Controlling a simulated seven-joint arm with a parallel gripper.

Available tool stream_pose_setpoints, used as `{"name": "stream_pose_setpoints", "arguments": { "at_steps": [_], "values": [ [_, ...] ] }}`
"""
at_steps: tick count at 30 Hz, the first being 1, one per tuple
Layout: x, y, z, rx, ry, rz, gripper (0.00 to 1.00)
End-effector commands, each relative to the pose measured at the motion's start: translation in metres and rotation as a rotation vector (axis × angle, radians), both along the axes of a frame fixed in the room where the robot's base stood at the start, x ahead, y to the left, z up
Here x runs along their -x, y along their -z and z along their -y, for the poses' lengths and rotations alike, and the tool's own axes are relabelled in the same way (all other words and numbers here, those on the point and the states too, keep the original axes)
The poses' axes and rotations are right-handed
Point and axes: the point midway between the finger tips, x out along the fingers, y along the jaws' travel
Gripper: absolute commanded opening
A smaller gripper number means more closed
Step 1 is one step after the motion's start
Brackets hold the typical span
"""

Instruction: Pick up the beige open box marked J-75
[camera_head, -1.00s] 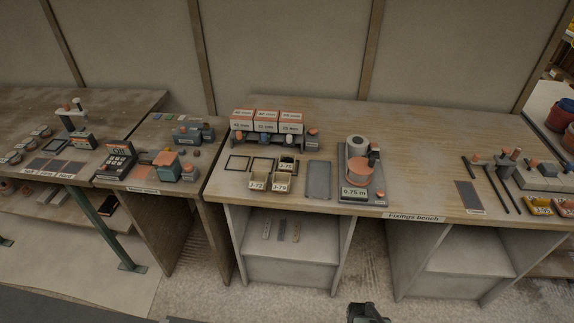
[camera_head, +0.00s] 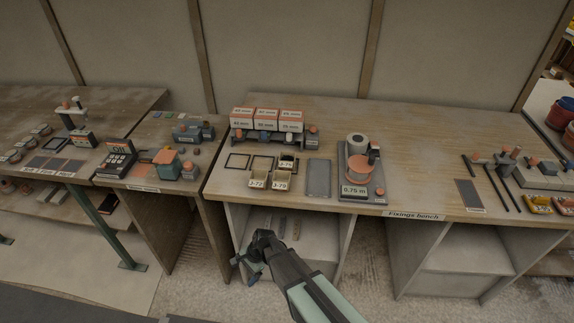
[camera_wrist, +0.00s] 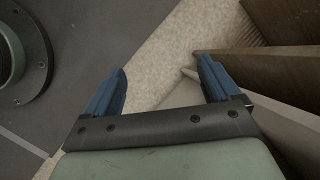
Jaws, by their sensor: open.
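Three small open boxes stand together near the front left of the fixings bench in the head view. The rear right one appears to be the beige box marked J-75 (camera_head: 287,163), though its label is tiny. The front left box marked J-72 (camera_head: 257,183) and a front right box (camera_head: 280,183), whose label seems to read J-79, stand before it. My gripper (camera_head: 243,267) is in front of the bench, below its top and apart from the boxes. In the wrist view my gripper (camera_wrist: 163,68) is open, with nothing between its blue fingers.
Dark square frames (camera_head: 237,161) lie left of the boxes, and a grey plate (camera_head: 318,178) lies right. A rack of labelled boxes (camera_head: 267,119) stands behind. A spool device marked 0.75 m (camera_head: 357,172) is further right. The bench top's middle right is clear.

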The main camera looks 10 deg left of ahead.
Motion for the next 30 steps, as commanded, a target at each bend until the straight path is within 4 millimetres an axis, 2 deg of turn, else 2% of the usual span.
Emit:
{"name": "stream_pose_setpoints", "arguments": {
  "at_steps": [1, 5, 8, 12, 18, 21, 24, 27, 30],
  "values": [
    [-0.006, -0.011, -0.036, -0.028, 0.023, -0.003, 0.89],
    [-0.007, -0.043, -0.114, -0.098, 0.102, -0.034, 0.89],
    [0.0, -0.071, -0.174, -0.153, 0.158, -0.074, 0.89],
    [0.019, -0.116, -0.258, -0.228, 0.228, -0.146, 0.89],
    [0.062, -0.187, -0.366, -0.32, 0.308, -0.276, 0.89],
    [0.085, -0.224, -0.409, -0.354, 0.326, -0.332, 0.89],
    [0.098, -0.259, -0.436, -0.377, 0.319, -0.357, 0.89],
    [0.098, -0.29, -0.448, -0.391, 0.287, -0.342, 0.89],
    [0.086, -0.319, -0.447, -0.398, 0.229, -0.286, 0.89]
  ]
}}
